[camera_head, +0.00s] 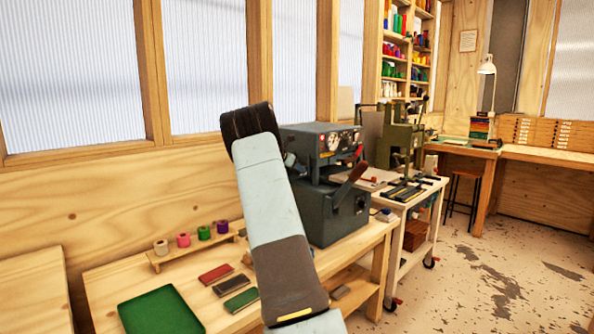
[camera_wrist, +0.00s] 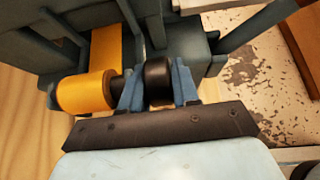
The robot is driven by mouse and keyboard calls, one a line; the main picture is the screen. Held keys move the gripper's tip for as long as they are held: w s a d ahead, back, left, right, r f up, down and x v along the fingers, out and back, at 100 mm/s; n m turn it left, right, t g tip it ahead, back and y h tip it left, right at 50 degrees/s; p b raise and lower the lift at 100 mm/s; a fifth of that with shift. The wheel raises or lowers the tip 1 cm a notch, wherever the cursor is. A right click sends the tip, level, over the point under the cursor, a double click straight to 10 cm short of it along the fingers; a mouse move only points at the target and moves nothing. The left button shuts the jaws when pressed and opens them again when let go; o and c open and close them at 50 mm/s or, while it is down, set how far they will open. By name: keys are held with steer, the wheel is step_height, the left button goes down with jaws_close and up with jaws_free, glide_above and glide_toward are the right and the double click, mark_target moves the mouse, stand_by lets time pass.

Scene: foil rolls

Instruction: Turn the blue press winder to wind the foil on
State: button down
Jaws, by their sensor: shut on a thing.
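The press (camera_head: 340,205), dark slate blue-grey, stands on the wooden bench with a brown-handled lever (camera_head: 350,183) on its front. In the wrist view the press body (camera_wrist: 185,55) fills the top. A gold foil roll (camera_wrist: 82,93) sits on its side, with a gold strip (camera_wrist: 106,48) running up from it. The black winder knob (camera_wrist: 158,72) is beside the roll on a dark shaft. My gripper (camera_wrist: 157,84) is shut on this knob, one blue-grey finger on each side. In the head view my arm hides the gripper, knob and roll.
Several small foil rolls stand on a wooden rack (camera_head: 190,250) at left. A green tray (camera_head: 160,312) and small coloured blocks lie on the bench (camera_head: 100,275). An olive-green press (camera_head: 402,140) stands on a cart (camera_head: 417,205) to the right. Open floor lies further right.

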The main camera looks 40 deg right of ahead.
steer(key=y, duration=0.4)
steer(key=shift+d+r+y, duration=0.15)
steer(key=shift+d+y, duration=0.05)
steer(key=shift+y, duration=0.2)
steer(key=shift+g+y, duration=0.3)
steer(key=shift+y, duration=0.7)
steer(key=shift+a, duration=0.1)
steer(key=c, duration=0.9)
jaws_free()
steer(key=shift+f, duration=0.2)
steer(key=shift+r, duration=0.1)
steer(key=v, duration=1.3)
steer(key=shift+w+r, duration=0.1)
steer(key=shift+r, duration=0.25)
